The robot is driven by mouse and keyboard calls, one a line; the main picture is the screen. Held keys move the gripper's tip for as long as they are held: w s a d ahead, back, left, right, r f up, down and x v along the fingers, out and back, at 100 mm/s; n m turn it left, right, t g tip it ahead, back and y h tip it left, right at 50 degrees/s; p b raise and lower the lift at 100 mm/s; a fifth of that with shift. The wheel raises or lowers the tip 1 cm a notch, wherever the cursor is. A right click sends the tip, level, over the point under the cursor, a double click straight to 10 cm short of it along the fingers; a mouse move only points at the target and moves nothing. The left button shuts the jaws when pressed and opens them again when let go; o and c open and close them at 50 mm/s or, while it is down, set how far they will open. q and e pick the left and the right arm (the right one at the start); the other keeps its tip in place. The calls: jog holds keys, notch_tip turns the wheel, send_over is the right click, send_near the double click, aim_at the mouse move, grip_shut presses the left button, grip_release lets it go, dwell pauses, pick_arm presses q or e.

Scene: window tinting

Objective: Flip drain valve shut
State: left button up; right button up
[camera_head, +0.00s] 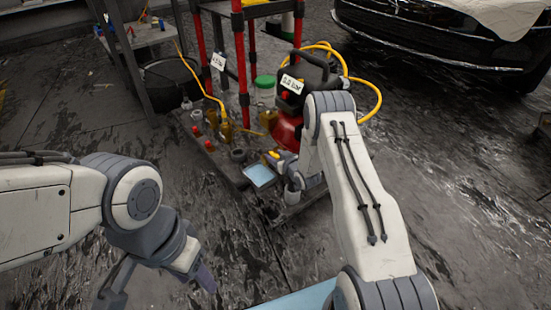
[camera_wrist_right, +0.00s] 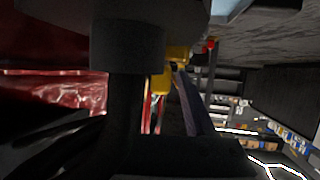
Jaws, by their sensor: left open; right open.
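A compressor with a red tank (camera_head: 286,131) and a black top stands low on the rack in the head view. A small yellow part (camera_head: 272,156), perhaps the drain valve, is at the tank's lower left. Yellow parts (camera_wrist_right: 166,76) also show beside red surfaces in the right wrist view; which way the valve handle is turned I cannot tell. My right gripper (camera_wrist_right: 185,105) is open close to them, and one grey finger shows; contact is unclear. In the head view my right arm hides it. My left gripper (camera_head: 160,285) is open and empty over the floor.
A yellow hose (camera_head: 376,100) loops behind the compressor. A light blue tray (camera_head: 260,175) lies just in front of it. Red rack posts (camera_head: 240,65) and small bottles stand to the left. A black car (camera_head: 430,40) is at the back right. The right floor is clear.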

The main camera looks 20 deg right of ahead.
grip_shut()
jog(key=shift+d+r+n+y, duration=0.15)
jog(key=shift+d+n+y, duration=0.15)
jog(key=shift+n+y, duration=0.15)
jog(key=shift+w+d+n+g+y+p, duration=0.15)
jog(key=shift+n+y+p, duration=0.1)
jog(key=shift+n+y, duration=0.25)
jog(key=shift+s+d+n+g+y+p, duration=0.1)
jog(key=shift+n+g+y+p, duration=0.1)
jog(key=shift+n+y, duration=0.25)
grip_release()
